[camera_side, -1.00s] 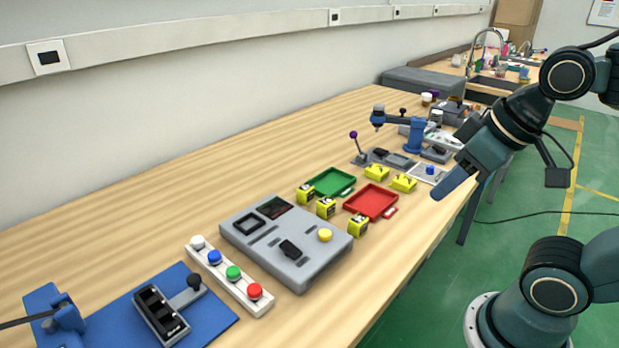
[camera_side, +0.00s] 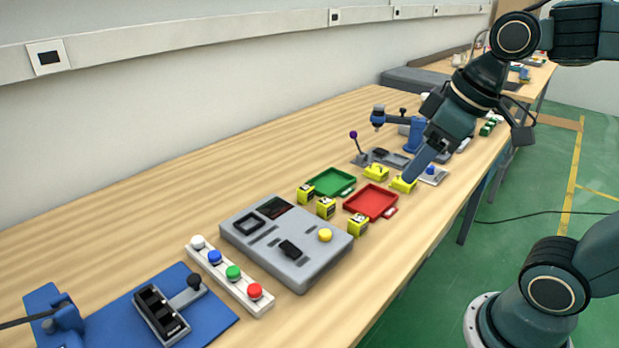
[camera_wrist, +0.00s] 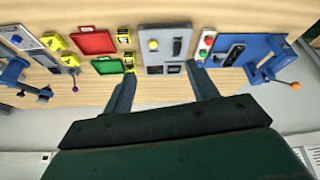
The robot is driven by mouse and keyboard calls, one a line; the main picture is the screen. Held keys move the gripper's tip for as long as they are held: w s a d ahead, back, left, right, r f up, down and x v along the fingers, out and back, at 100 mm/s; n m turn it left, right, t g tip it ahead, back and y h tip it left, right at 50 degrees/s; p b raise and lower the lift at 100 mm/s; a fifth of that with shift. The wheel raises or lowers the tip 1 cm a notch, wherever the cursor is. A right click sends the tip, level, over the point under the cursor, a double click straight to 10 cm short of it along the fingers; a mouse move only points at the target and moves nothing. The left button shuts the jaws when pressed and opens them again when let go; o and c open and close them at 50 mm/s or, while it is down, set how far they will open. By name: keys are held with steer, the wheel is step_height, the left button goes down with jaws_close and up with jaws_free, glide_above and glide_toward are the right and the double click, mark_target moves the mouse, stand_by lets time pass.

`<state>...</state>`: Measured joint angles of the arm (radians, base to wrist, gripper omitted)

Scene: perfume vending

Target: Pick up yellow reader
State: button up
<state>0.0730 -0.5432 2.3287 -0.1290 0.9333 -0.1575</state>
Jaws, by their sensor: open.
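Several small yellow devices lie on the wooden table; I cannot tell which one is the yellow reader. Three boxy ones with dark faces stand by the trays, at the left (camera_side: 306,194), in the middle (camera_side: 326,208) and at the front (camera_side: 358,226). Two flatter yellow pieces lie farther back, one at the left (camera_side: 376,172) and one at the right (camera_side: 401,186). My gripper (camera_side: 413,178) is open and empty, its fingertip overlapping the right flat piece in the side view. In the wrist view its fingers (camera_wrist: 160,70) are spread, with the flat pieces (camera_wrist: 70,59) off left.
A green tray (camera_side: 332,182) and a red tray (camera_side: 370,202) lie between the yellow pieces. A grey console (camera_side: 270,262), a button strip (camera_side: 222,266) and a blue fixture (camera_side: 120,318) stand nearer. A blue-grey lever device (camera_side: 415,135) stands behind.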

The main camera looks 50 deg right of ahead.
steer(key=w+d+r+n+g+y, duration=0.15)
steer(key=w+n, duration=0.25)
steer(key=w, duration=0.7)
steer(key=n+g+y, duration=0.2)
steer(key=n, duration=0.5)
glide_above(326, 200)
steer(key=s+a, duration=0.1)
steer(key=s, duration=0.2)
step_height(326, 200, down, 9)
steer(key=w+d+f+n+g, duration=0.1)
steer(key=w+d+f+n, duration=0.1)
steer(key=d+f+n, duration=0.2)
step_height(326, 200, down, 4)
steer(key=shift+w+d, duration=0.35)
steer(key=shift+d, duration=0.85)
steer(key=shift+y, duration=0.25)
steer(key=shift+x, duration=4.3)
steer(key=shift+f, duration=0.15)
steer(key=shift+x, duration=2.5)
